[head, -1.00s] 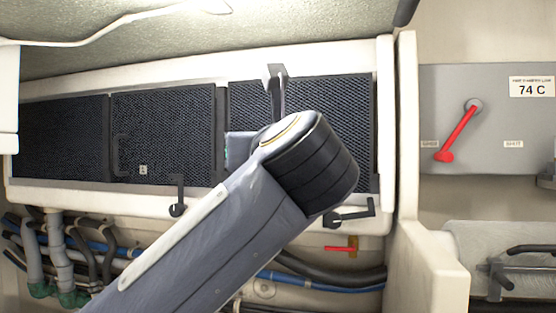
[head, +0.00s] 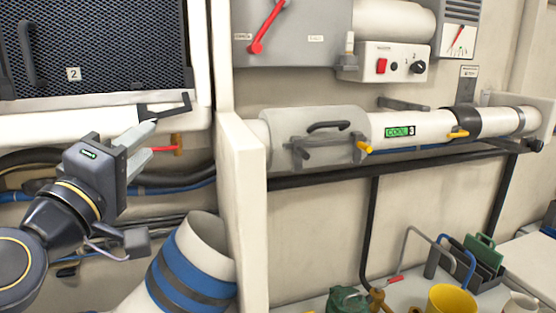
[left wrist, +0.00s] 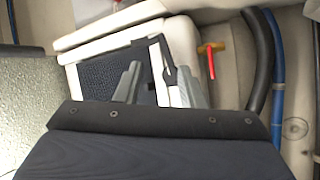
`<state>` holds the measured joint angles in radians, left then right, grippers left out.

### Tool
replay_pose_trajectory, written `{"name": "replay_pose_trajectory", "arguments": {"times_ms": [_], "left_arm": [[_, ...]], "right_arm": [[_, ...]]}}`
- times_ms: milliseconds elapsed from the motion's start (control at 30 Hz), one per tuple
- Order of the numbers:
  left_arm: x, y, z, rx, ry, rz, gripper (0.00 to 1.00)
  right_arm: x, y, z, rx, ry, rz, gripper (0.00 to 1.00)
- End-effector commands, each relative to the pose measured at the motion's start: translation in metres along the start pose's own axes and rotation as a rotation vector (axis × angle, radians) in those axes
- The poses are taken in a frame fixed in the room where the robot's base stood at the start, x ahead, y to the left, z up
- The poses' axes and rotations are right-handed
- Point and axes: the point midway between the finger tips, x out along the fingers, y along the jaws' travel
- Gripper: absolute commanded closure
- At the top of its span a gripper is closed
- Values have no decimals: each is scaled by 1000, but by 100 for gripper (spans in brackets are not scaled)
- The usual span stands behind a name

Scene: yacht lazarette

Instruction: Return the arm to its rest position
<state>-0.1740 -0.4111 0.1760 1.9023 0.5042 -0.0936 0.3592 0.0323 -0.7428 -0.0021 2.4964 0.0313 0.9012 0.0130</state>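My left arm comes in from the lower left of the head view, bent, with its dark wrist at the left edge. My left gripper (head: 150,138) is in front of the lower edge of the panelled locker. Its two grey fingers are apart, and I see nothing held between them. A black latch handle (head: 165,105) is close to the fingertips; I cannot tell whether they touch. In the left wrist view the fingers (left wrist: 152,84) also stand apart, with the dark mesh panel (left wrist: 105,75) and a black handle beyond them. My right gripper is not in view.
A pale upright partition (head: 240,200) stands right of the gripper. Pipes and a red-handled valve (head: 160,150) lie behind it. A banded blue and white tube (head: 190,275) rises below. Farther right are a white pipe (head: 420,128), a yellow cup (head: 452,299) and a tool rack.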

Motion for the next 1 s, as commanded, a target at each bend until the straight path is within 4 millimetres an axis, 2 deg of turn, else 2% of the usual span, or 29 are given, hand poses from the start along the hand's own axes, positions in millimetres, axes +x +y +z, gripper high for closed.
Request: {"name": "replay_pose_trajectory", "arguments": {"times_ms": [33,200,367,500,600,733,833,1000], "left_arm": [[-11,-26,14,68,-64,-67,64],[-56,-108,59,253,-294,-273,64],[-114,-178,96,373,-515,-454,64],[-172,-229,124,439,-710,-596,64],[-211,-255,140,465,-834,-675,64],[-247,-275,155,480,-950,-743,64],[-262,-282,160,485,-998,-768,64],[-268,-284,162,486,-1017,-778,64]], "right_arm": [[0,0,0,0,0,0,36],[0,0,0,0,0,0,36],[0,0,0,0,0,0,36],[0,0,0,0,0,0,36],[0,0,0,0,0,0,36],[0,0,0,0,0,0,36],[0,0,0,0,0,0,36],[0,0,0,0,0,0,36]]}}
